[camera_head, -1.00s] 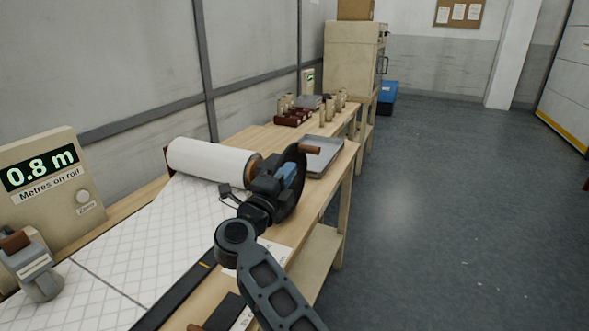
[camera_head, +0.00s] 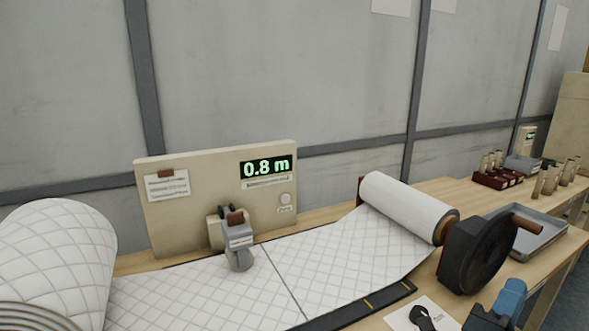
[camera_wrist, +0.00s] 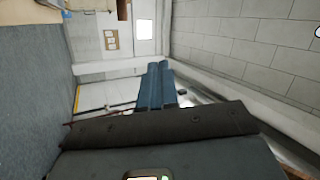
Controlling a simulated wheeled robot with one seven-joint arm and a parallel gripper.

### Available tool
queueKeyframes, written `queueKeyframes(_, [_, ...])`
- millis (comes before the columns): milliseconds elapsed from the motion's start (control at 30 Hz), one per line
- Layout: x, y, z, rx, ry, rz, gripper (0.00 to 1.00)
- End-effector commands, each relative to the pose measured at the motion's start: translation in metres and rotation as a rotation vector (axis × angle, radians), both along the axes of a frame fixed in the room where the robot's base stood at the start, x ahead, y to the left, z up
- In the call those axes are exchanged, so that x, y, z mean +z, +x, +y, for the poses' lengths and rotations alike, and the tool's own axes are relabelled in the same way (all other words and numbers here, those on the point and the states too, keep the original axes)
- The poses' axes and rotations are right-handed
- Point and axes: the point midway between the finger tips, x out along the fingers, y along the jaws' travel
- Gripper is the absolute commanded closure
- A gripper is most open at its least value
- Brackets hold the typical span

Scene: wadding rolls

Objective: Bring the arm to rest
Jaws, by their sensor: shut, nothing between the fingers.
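My gripper (camera_head: 514,287) shows in part at the bottom right of the head view, with blue fingers, in front of and below the dark crank wheel (camera_head: 474,258) and its brown handle (camera_head: 527,222). It looks apart from the handle. In the wrist view the blue fingers of my gripper (camera_wrist: 162,66) lie side by side, closed, with nothing between them. Most of my arm is outside the head view.
White wadding (camera_head: 335,255) runs from a large roll (camera_head: 60,255) to a smaller roll (camera_head: 405,205). A panel (camera_head: 215,180) reads 0.8 m. A grey device (camera_head: 238,245) stands before it. A metal tray (camera_head: 545,238) sits beyond the wheel. Open floor (camera_wrist: 30,100) shows in the wrist view.

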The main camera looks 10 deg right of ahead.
Motion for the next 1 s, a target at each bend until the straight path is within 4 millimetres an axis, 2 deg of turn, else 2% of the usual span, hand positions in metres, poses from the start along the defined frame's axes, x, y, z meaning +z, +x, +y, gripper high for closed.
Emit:
queueKeyframes(33, [-0.006, -0.017, 0.005, 0.025, -0.054, 0.038, 1.00])
queueKeyframes(400, [-0.031, -0.122, 0.062, 0.252, -0.419, 0.340, 1.00])
queueKeyframes(800, [-0.056, -0.239, 0.128, 0.509, -0.691, 0.758, 1.00])
queueKeyframes(1000, [-0.061, -0.295, 0.152, 0.623, -0.783, 0.982, 1.00])
